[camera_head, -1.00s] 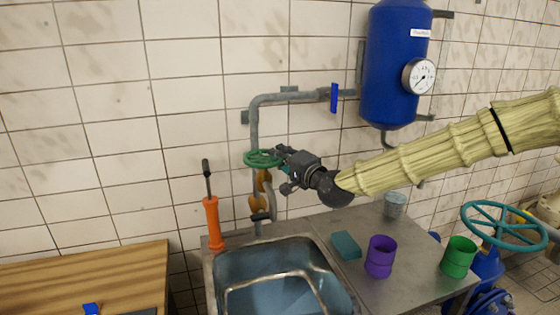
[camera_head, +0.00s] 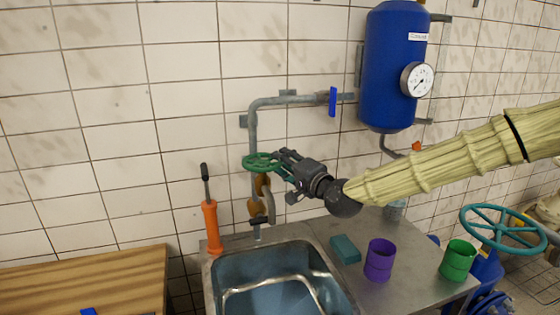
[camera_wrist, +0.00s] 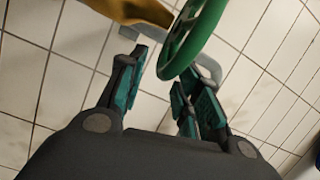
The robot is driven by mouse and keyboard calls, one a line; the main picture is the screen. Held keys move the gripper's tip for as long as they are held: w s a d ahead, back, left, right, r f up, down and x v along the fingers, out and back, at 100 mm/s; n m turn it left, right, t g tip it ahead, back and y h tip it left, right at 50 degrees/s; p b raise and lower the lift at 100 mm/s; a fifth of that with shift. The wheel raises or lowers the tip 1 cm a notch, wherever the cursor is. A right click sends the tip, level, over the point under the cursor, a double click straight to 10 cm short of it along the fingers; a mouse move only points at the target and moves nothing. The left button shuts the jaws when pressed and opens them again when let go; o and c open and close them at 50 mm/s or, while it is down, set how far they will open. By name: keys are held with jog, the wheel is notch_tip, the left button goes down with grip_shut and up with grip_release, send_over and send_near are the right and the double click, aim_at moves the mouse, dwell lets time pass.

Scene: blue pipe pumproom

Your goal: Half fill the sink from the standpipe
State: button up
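The standpipe (camera_head: 254,135) runs up the tiled wall behind the sink and bends right. It carries a green handwheel (camera_head: 262,162), with a brass-coloured body below it and a spout (camera_head: 271,205) over the sink's back edge. The steel sink (camera_head: 225,252) is bluish inside; I cannot tell its water level. My gripper (camera_head: 284,165) is at the handwheel's right side. In the wrist view, its fingers (camera_wrist: 160,85) are apart, with the green rim (camera_wrist: 188,48) reaching in between or just beyond their tips. I cannot tell whether they touch it.
A blue tank (camera_head: 392,70) with a gauge hangs at right. A blue lever (camera_head: 333,101) sits on the upper pipe. A sponge (camera_head: 345,249), purple cup (camera_head: 380,260) and green cup (camera_head: 458,260) stand on the counter. An orange-handled tool (camera_head: 212,228) stands left of the sink.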

jog(key=v, duration=0.9)
jog(key=shift+s+d, duration=0.2)
dwell(3.1)
